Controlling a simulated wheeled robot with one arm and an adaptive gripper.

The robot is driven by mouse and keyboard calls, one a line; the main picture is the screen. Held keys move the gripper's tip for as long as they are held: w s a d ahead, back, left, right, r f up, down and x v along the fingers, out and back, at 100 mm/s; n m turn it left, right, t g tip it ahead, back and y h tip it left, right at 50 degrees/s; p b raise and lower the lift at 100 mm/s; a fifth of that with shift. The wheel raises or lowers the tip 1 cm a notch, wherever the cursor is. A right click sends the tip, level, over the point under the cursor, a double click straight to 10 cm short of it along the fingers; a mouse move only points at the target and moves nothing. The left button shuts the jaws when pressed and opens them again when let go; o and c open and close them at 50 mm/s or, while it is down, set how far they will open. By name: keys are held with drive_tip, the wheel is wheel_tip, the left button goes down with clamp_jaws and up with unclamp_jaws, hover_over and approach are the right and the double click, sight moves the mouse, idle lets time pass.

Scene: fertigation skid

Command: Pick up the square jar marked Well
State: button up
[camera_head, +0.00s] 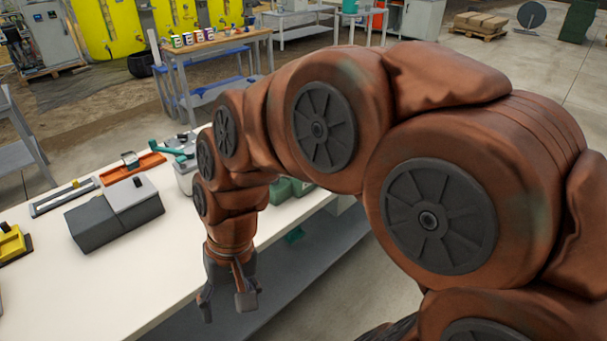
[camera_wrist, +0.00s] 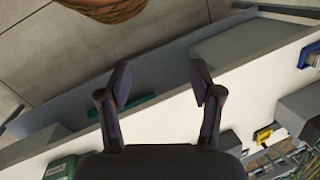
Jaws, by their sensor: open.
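Several small jars with coloured tops (camera_head: 199,37) stand in a row on a wooden-topped bench (camera_head: 225,45) in the head view's background. Their labels are too small to read, so I cannot tell which is the square jar marked Well. My gripper (camera_head: 228,298) points down by the front edge of the near white table, far from the jars. In the wrist view my gripper (camera_wrist: 160,84) has its two fingers apart with nothing between them. No jar shows in the wrist view.
The white table (camera_head: 150,265) holds a grey box (camera_head: 95,222), an orange tray (camera_head: 133,167) and a yellow item (camera_head: 12,243). A grey lower shelf (camera_head: 290,262) runs below its edge. Yellow tanks (camera_head: 105,28) stand at the back. Open floor lies between table and bench.

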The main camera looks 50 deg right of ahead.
drive_tip(key=w+d+m+t+y+b, duration=0.1)
drive_tip(key=w+d+m+t+y, duration=0.1)
drive_tip(key=w+m, duration=0.45)
drive_tip(key=w+d+m+t+y+b, duration=0.1)
drive_tip(key=w+d+m+t+y, duration=0.15)
drive_tip(key=w, duration=0.65)
drive_tip(key=w+d+m+t+h+b, duration=0.1)
drive_tip(key=w+d+m+t, duration=0.3)
drive_tip(key=w+d+m, duration=0.65)
drive_tip(key=s+d+f+m+t+h+b, duration=0.1)
drive_tip(key=d+f+m+h, duration=0.2)
drive_tip(key=d, duration=0.8)
drive_tip(key=s+d+f+m+t+h, duration=0.1)
drive_tip(key=s+d+f+m+t, duration=0.15)
drive_tip(key=d+m, duration=0.55)
drive_tip(key=s+d+f+m+t+h+b, duration=0.1)
drive_tip(key=d+f+m+h, duration=0.15)
drive_tip(key=d, duration=1.05)
drive_tip(key=shift+n, duration=0.3)
drive_tip(key=x, duration=0.5)
drive_tip(key=shift+w+a+f, duration=0.15)
drive_tip(key=shift+w+f, duration=0.05)
drive_tip(key=shift+w, duration=0.05)
drive_tip(key=shift+d+p+x, duration=0.2)
drive_tip(key=shift+p+x, duration=0.3)
drive_tip(key=shift+x, duration=2.55)
drive_tip(key=shift+f, duration=0.1)
drive_tip(key=shift+c, duration=0.4)
drive_tip(key=c, duration=1)
